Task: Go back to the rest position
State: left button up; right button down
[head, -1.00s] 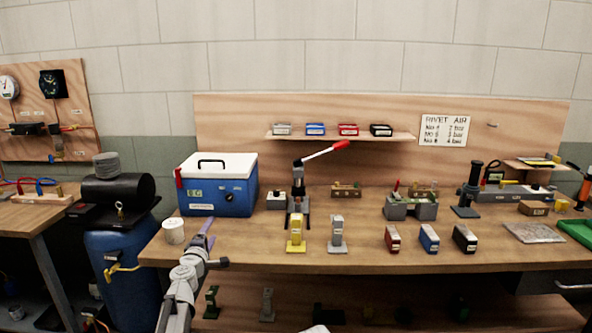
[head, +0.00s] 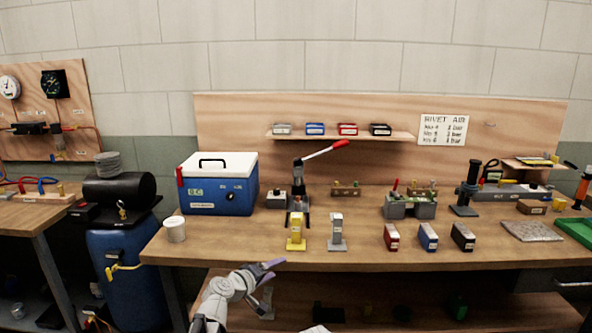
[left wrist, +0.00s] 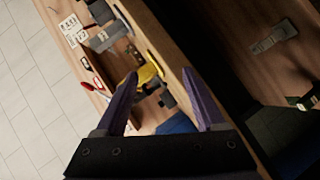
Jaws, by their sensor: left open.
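My left gripper (head: 272,271) is low in front of the workbench's front edge in the head view, below the yellow block-like piece. In the left wrist view its two purple fingers (left wrist: 162,100) are spread apart with nothing between them. The workbench (head: 300,252) stands beyond it. The yellow piece (head: 296,232) stands upright on the bench and also shows beyond the fingers in the wrist view (left wrist: 149,73). My right gripper is not in view.
On the bench are a blue cooler (head: 220,190), a white cup (head: 174,229), a grey piece (head: 337,232), a lever press (head: 299,195) and red, blue and black blocks (head: 428,237). A lower shelf (head: 380,302) runs underneath. A blue tank (head: 125,270) stands at left.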

pick_arm(q)
jog(key=s+d+f+m+g+y, duration=0.25)
jog(key=s+f+m+g, duration=0.35)
jog(key=s, duration=0.5)
jog(key=s+d+f+m+g+y, duration=0.2)
jog(key=s+d+f+g, duration=0.2)
jog(key=s+f, duration=0.6)
jog(key=s+a+r+m+g+y, duration=0.15)
jog(key=s+a+y, duration=0.3)
jog(key=s, duration=0.55)
notch_tip(320, 180, up, 12)
jog(key=a+p, duration=0.1)
jog(key=p, duration=1.1)
jog(key=shift+s+a+f+g, duration=0.15)
jog(key=shift+a+g, duration=0.05)
jog(key=shift+g, duration=0.15)
jog(key=shift+m, duration=0.25)
